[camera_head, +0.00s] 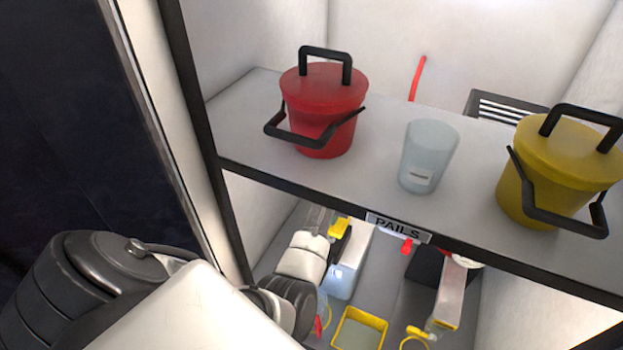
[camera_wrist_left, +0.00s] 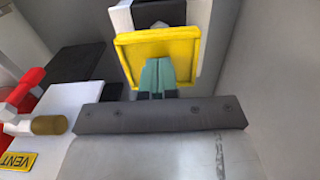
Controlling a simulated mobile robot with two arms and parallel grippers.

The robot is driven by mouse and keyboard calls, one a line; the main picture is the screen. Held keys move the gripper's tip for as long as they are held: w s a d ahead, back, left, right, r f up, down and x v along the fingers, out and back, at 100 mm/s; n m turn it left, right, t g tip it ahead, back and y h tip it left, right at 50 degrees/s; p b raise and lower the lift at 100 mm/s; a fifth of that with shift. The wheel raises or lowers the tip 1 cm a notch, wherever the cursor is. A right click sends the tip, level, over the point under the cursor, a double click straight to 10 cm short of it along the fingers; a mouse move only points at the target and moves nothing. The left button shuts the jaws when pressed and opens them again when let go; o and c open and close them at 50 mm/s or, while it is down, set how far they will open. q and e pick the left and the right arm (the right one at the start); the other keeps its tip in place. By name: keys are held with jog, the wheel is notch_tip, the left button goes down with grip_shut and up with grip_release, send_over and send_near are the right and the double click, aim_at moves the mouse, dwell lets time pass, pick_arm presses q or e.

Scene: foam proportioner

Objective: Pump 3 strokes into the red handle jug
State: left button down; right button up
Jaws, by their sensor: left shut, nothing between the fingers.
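My left gripper (camera_wrist_left: 157,74) shows its teal fingers closed together with nothing between them, in front of a yellow raised-rim plate (camera_wrist_left: 182,46). I cannot tell whether they touch it. In the head view my left arm comes in from the left and reaches below the shelf. A clear container with a red strip (camera_head: 319,325), perhaps the red handle jug, is partly hidden behind my arm there. A white unit with a yellow top piece (camera_head: 340,228) stands beside my arm. My right gripper is not in view.
The shelf labelled PAILS (camera_head: 400,228) carries a red pail (camera_head: 322,100), a clear cup (camera_head: 428,150) and a yellow pail (camera_head: 560,165). Below are a yellow-rimmed tray (camera_head: 360,330) and a yellow-handled item (camera_head: 415,335). A VENT label (camera_wrist_left: 17,161) lies near a red-handled fitting (camera_wrist_left: 22,92).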

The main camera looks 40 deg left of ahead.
pick_arm(q)
jog(key=shift+s+f+b, duration=0.1)
jog(key=shift+f+b, duration=0.85)
jog(key=shift+f, duration=1.5)
notch_tip(320, 180, up, 2)
jog(key=p, duration=0.3)
jog(key=shift+r, duration=0.25)
jog(key=shift+r+p, duration=0.35)
jog(key=shift+r, duration=1.85)
jog(key=shift+f, duration=0.1)
